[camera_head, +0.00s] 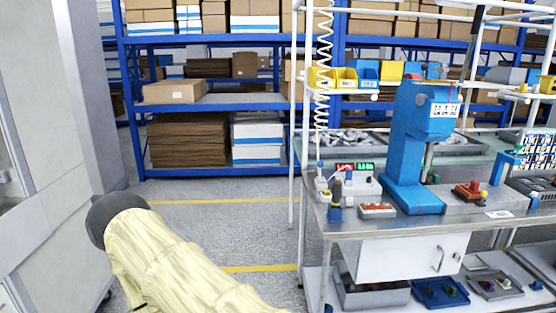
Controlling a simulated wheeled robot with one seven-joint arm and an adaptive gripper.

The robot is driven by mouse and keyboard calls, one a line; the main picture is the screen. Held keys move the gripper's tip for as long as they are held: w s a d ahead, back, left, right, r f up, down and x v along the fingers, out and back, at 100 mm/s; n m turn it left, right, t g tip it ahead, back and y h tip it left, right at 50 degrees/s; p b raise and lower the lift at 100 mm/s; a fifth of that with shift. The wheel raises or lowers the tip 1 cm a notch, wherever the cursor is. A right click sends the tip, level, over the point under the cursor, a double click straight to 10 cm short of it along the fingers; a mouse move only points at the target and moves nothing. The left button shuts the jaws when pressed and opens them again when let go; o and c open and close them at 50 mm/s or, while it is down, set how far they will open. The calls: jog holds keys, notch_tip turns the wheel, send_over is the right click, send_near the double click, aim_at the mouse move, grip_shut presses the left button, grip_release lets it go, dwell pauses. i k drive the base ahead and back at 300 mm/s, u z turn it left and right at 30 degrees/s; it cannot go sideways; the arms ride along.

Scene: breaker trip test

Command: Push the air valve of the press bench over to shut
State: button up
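The press bench (335,226) stands on the right, with a blue press (404,150) on its grey metal top. A white coiled hose (322,70) hangs down at the bench's left post. My arm, in a cream sleeve with a dark rounded end, is at lower left, well apart from the bench. My gripper is not visible.
A red and white block (377,210) lies at the bench's front edge. A white drawer (400,258) and trays (440,291) are below. White frame posts (306,130) rise at the bench's left. Blue shelves (215,107) stand behind. Open floor (235,222) lies between arm and bench.

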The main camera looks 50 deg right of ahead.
aim_at(321, 163)
jog(key=z, duration=0.05)
jog(key=i, duration=0.8)
jog(key=z, duration=0.95)
jog(key=i, duration=0.75)
jog(key=z, duration=0.85)
